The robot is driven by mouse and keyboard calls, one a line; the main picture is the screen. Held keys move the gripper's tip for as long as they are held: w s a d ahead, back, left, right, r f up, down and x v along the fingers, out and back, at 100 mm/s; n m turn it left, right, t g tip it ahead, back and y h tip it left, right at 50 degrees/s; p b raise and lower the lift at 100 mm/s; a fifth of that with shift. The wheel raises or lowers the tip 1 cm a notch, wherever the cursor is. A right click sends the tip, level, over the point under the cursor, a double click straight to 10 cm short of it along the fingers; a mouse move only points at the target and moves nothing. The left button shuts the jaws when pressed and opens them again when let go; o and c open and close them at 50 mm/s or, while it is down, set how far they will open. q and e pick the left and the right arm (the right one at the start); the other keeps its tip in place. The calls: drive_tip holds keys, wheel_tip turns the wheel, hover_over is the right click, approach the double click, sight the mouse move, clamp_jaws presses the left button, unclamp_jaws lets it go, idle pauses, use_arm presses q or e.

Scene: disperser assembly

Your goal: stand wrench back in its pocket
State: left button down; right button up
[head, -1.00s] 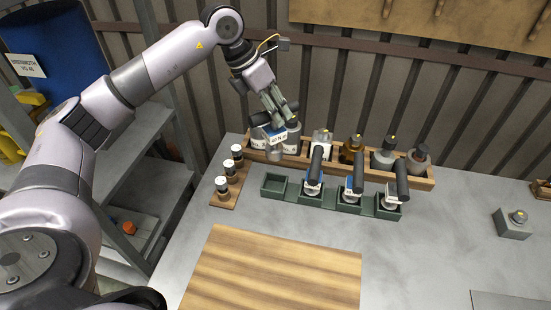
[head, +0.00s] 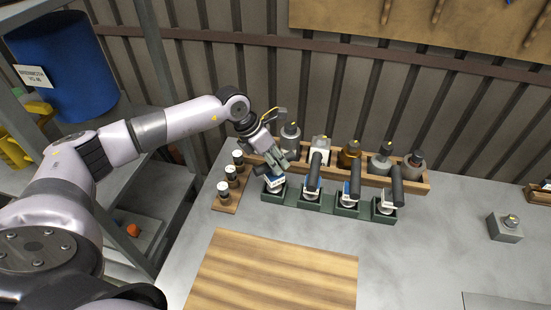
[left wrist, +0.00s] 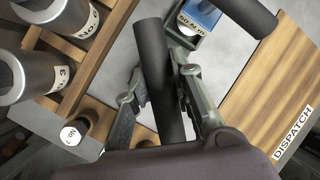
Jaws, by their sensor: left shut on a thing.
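My left gripper (head: 275,160) is shut on a wrench's black handle, which runs between the fingers in the left wrist view (left wrist: 160,85). In the head view the held wrench's blue and white head (head: 273,183) is at the leftmost pocket of the green tray (head: 343,211). It looks roughly upright. The gripper hides most of its handle, and I cannot tell whether the head rests on the pocket floor. Three other wrenches (head: 315,172) stand in the pockets to the right. My right gripper is not in view.
A wooden rack (head: 408,181) with several bottles stands close behind the tray. A small wooden stand (head: 229,198) with three vials is just left. A wooden mat (head: 270,275) lies clear in front. A grey block (head: 505,228) sits far right.

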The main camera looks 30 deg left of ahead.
use_arm(q)
drive_tip(key=shift+r, duration=0.1)
drive_tip(key=c, duration=1.4)
unclamp_jaws()
